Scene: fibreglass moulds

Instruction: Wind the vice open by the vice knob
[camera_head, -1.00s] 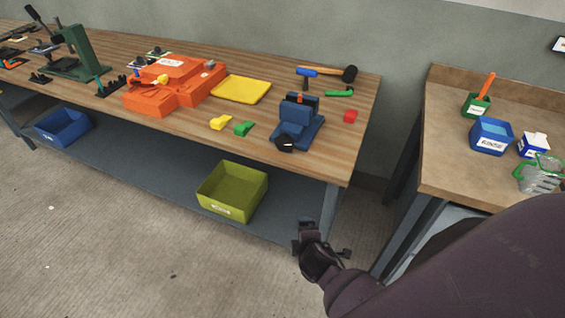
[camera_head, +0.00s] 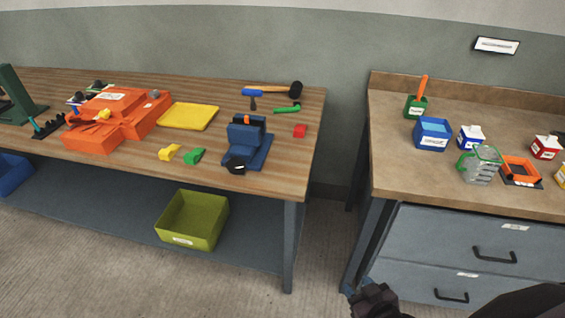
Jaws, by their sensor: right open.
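The blue vice (camera_head: 248,139) stands near the right front corner of the wooden bench. Its black vice knob (camera_head: 236,163) faces the front edge. Something small and orange shows at the top of its jaws; how far they stand apart is too small to tell. My right gripper (camera_head: 362,292) is low at the bottom of the head view, in front of the grey drawer cabinet. It is open, well below and to the right of the vice, touching nothing I can see. My left gripper is out of view.
An olive bin (camera_head: 192,220) sits on the shelf below. A gap separates the bench from the cabinet (camera_head: 455,250).

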